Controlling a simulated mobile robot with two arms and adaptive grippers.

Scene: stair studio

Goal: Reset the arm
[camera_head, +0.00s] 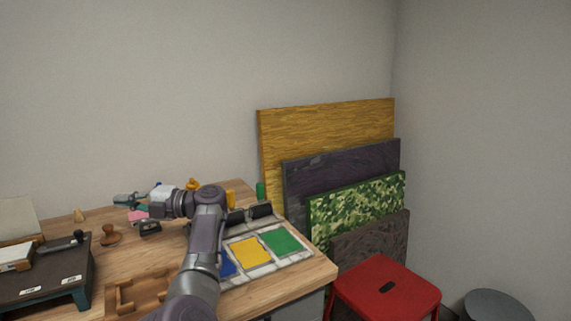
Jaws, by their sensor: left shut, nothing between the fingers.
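A tray with blue, yellow (250,252) and green (282,241) squares lies right of my arm. A stamp (110,236), a wooden holder (140,294) and a dark device (45,276) are left. Panels (325,125) lean on the wall behind a red stool (386,291).

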